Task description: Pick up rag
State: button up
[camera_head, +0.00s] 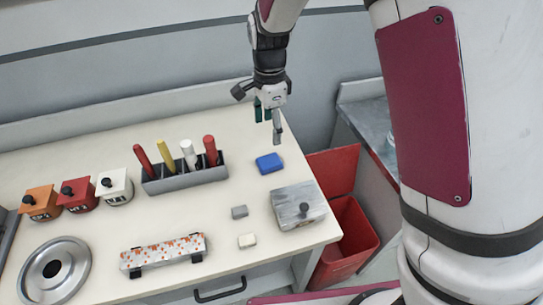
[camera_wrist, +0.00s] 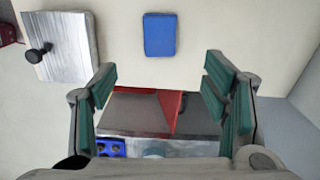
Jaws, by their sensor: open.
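A small blue rounded block (camera_head: 269,163), which I take to be the rag, lies flat on the right part of the cream table. It also shows in the wrist view (camera_wrist: 160,35) at the top middle, beyond my fingers. My gripper (camera_head: 268,117) is in the air above the table's back right, higher than the blue piece and apart from it. In the wrist view my gripper (camera_wrist: 160,85) has its green-padded fingers spread wide with nothing between them.
A metal box with a black knob (camera_head: 299,207), a grey block (camera_head: 240,212) and a pale block (camera_head: 247,240) are near the blue piece. A holder with several coloured sticks (camera_head: 185,177) stands to its left. A red bin (camera_head: 349,232) is off the table's right edge.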

aim_at(269, 161)
notch_tip(269, 161, down, 13)
jog(key=shift+a+r+p, duration=0.1)
jog(key=shift+a+p, duration=0.05)
jog(key=shift+p, duration=0.25)
jog(key=shift+c, duration=0.3)
jog(key=c, duration=1)
